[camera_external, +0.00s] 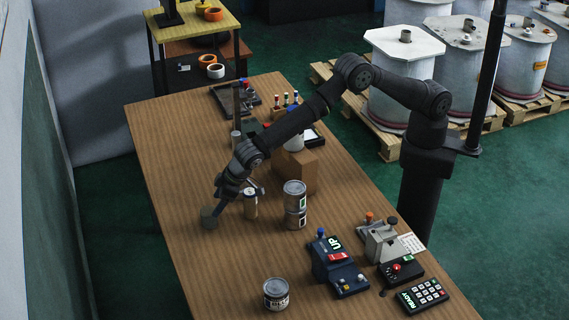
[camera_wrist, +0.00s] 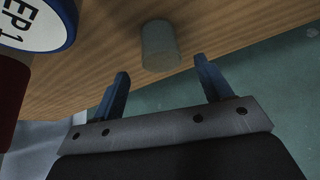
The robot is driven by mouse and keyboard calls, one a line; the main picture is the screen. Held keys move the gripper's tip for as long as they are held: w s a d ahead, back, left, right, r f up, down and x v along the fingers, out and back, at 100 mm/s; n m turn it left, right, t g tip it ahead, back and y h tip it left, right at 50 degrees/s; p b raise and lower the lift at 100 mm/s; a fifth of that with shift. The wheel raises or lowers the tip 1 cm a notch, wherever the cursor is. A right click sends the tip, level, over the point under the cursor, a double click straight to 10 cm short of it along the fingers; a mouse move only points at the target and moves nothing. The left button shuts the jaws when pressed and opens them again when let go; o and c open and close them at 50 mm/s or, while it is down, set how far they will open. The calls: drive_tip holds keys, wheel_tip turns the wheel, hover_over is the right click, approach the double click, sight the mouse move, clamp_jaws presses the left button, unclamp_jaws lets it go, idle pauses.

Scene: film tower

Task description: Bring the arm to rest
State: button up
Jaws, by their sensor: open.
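My gripper (camera_external: 238,199) is open and empty above the left part of the wooden table (camera_external: 180,150). In the wrist view its two blue-grey fingers (camera_wrist: 162,76) stand wide apart with nothing between them. Two cans (camera_external: 295,204) are stacked upright to the right of the gripper. A single labelled can (camera_external: 276,294) stands near the front. A tan can (camera_external: 250,205) stands partly behind the gripper.
A can marked "EP 1" (camera_wrist: 38,22) is close at the wrist view's upper left. A brown box (camera_external: 297,170) stands below my forearm. A blue device (camera_external: 336,265) reading "UP", a grey fixture (camera_external: 385,242) and a keypad (camera_external: 422,294) reading "READY" occupy the front right. The table's left front is clear.

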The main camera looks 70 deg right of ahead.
drive_tip(key=a+v, duration=0.1)
drive_tip(key=v, duration=0.3)
drive_tip(key=x, duration=0.7)
drive_tip(key=d+x, duration=0.1)
drive_tip(key=x, duration=0.3)
drive_tip(key=shift+w+f, duration=0.15)
drive_tip(key=shift+f, duration=0.3)
wheel_tip(320, 180, up, 11)
drive_tip(key=s+a+f, duration=0.2)
drive_tip(key=a, duration=0.1)
drive_tip(key=s+a+f+n, duration=0.1)
drive_tip(key=s+a+f, duration=0.1)
drive_tip(key=s+a, duration=0.1)
drive_tip(key=s+a+f+n+y, duration=0.1)
drive_tip(key=s+a+f, duration=0.1)
drive_tip(key=s+a, duration=0.1)
drive_tip(key=shift+s+a+f, duration=0.1)
drive_tip(key=shift+a+f, duration=0.2)
drive_tip(key=shift+a, duration=0.6)
drive_tip(key=shift+s+a+f, duration=0.1)
drive_tip(key=shift+f, duration=0.9)
drive_tip(key=shift+s+a+f, duration=0.15)
drive_tip(key=shift+f, duration=0.8)
